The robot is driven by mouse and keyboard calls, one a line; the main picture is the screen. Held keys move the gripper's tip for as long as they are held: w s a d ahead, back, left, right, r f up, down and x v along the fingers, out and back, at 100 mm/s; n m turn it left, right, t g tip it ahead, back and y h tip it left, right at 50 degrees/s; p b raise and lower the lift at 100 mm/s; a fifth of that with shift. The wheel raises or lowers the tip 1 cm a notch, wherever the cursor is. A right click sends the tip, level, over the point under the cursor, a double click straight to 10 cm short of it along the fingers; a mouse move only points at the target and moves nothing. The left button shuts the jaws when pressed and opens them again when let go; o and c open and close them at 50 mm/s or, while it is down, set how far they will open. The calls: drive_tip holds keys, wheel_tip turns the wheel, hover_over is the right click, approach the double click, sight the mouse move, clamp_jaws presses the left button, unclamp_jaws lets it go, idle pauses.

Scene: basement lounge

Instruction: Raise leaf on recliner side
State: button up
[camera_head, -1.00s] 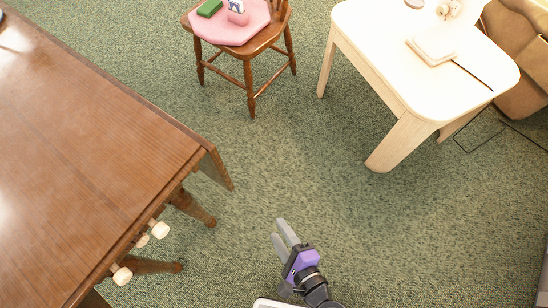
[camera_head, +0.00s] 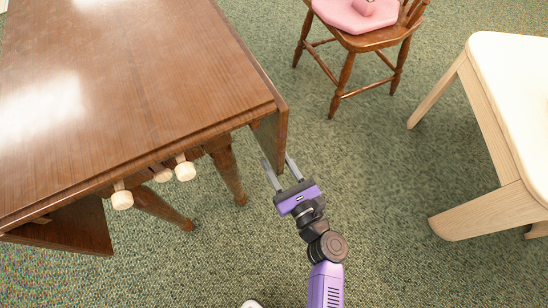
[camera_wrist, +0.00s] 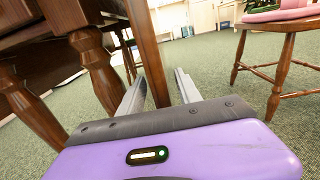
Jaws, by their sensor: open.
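A brown wooden drop-leaf table (camera_head: 120,80) fills the left of the head view. One leaf (camera_head: 271,135) hangs down at its right end; it also shows edge-on in the wrist view (camera_wrist: 147,50). Another leaf (camera_head: 70,228) hangs at the lower left. My gripper (camera_head: 280,172) is open and empty, just below and beside the lower edge of the right leaf. In the wrist view, my gripper's fingers (camera_wrist: 160,92) point at the leaf's edge, which appears between them. I cannot tell whether they touch it.
Turned table legs (camera_head: 228,170) stand beneath. A wooden chair (camera_head: 372,40) with a pink cushion (camera_head: 350,14) stands behind, and a pale table (camera_head: 500,130) stands at right. Green carpet between them is clear.

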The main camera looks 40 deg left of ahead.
drive_tip(key=shift+x, duration=1.1)
clamp_jaws()
idle(0.7)
